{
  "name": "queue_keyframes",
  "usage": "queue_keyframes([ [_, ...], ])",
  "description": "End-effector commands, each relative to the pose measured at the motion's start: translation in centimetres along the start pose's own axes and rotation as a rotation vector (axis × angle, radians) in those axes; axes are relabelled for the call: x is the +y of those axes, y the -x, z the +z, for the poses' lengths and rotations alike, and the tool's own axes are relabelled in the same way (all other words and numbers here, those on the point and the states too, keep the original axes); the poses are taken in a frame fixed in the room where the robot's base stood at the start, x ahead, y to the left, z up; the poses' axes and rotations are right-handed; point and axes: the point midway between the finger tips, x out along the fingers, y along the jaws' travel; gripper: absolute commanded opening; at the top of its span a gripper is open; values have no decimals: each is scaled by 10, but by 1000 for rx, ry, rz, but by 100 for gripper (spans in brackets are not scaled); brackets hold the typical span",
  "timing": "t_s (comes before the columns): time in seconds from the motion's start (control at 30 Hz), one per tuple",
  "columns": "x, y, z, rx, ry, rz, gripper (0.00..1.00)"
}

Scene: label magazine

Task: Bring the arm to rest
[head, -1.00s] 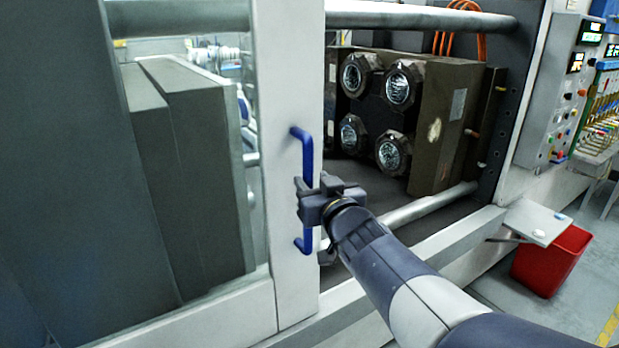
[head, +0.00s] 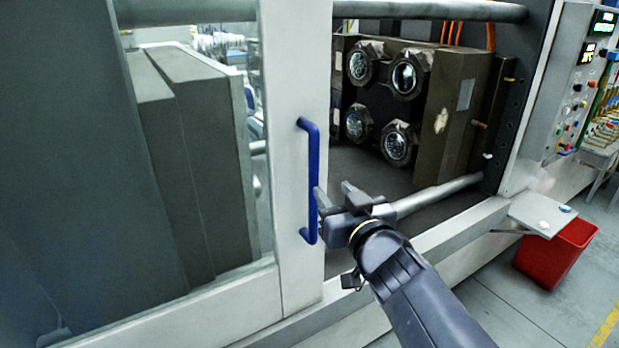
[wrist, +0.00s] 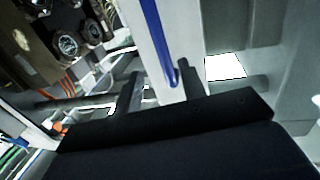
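My gripper (head: 336,193) is at the centre of the head view, just right of the lower part of a blue door handle (head: 313,165). Its two fingers stand apart with nothing between them. The wrist view also shows the spread fingers of my gripper (wrist: 157,85), with the blue handle (wrist: 155,35) beyond them. The left fingertip overlaps the handle's edge in the head view; I cannot tell whether they touch. My arm reaches in from the lower right.
The handle is on the white frame of a sliding door (head: 289,272) with a window. Right of it, the machine opening shows a brown block with several round fittings (head: 403,77) and a grey bar (head: 440,192). A small shelf (head: 541,212), a red bin (head: 557,255) and a control panel (head: 578,95) are at right.

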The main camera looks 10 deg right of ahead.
Motion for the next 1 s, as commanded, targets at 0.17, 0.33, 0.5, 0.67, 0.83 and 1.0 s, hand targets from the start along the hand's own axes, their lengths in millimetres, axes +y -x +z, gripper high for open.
queue_keyframes([
  [0.17,0,-11,1,0,-1,-2,39],
  [0.33,-1,-33,2,-1,-2,-2,39],
  [0.5,0,-58,1,-1,-2,-2,39],
  [0.67,0,-82,1,-1,0,-2,39],
  [0.83,-1,-100,0,0,0,-2,39],
  [1.0,0,-108,-1,1,0,-1,39],
])
